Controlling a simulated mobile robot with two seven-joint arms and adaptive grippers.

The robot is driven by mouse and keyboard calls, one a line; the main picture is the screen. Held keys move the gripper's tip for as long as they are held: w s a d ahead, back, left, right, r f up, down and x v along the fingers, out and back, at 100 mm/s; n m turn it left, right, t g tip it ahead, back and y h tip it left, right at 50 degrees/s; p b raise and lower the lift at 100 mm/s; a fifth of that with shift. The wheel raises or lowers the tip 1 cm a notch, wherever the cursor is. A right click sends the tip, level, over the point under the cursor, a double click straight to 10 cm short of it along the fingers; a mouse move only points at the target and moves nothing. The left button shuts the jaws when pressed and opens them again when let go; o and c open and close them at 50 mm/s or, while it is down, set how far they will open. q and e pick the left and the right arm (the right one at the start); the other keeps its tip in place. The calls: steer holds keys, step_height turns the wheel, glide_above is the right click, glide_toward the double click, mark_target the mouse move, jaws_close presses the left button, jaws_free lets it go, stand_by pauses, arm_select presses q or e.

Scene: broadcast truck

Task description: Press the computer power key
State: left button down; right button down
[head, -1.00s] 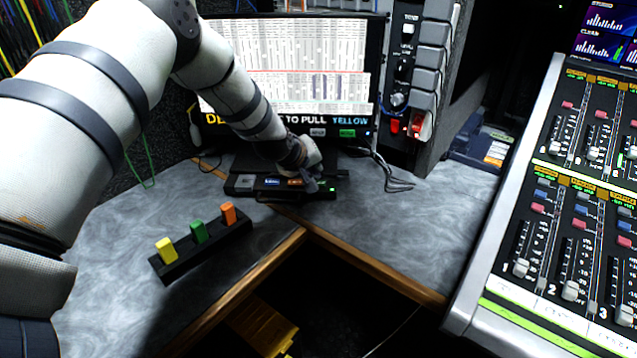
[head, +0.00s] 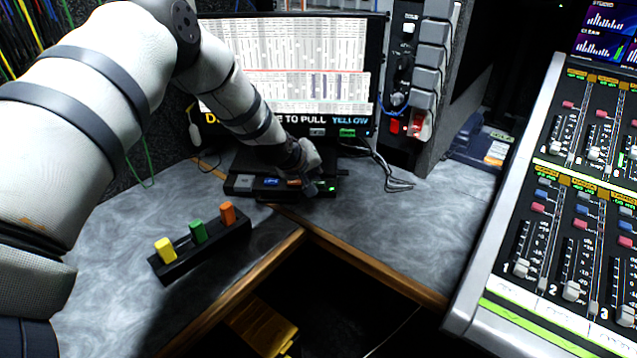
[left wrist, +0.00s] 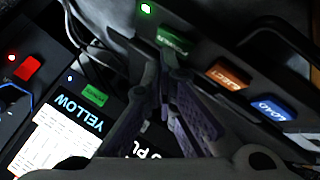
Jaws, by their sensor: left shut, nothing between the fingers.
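A low black computer box (head: 262,193) stands on the desk in front of the monitor. In the left wrist view its front carries a green key labelled POWER (left wrist: 175,44), an orange key labelled EJECT (left wrist: 227,77) and a blue key labelled LOAD (left wrist: 271,107). A small green light (left wrist: 145,8) glows near the green key. My left gripper (head: 311,190) is shut and empty, its fingertips (left wrist: 166,62) at or just before the green key. I cannot tell whether they touch it. My right gripper is not in view.
The monitor (head: 290,70) stands behind the box, with another green button (head: 347,133) on its lower edge. A black strip with yellow, green and orange blocks (head: 198,232) lies on the desk. A mixing console (head: 560,200) fills the right. Loose cables lie right of the box.

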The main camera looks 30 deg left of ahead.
arm_select(q)
steer(key=shift+f, duration=0.45)
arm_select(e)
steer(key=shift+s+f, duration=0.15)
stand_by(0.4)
arm_select(q)
steer(key=shift+r, duration=0.9)
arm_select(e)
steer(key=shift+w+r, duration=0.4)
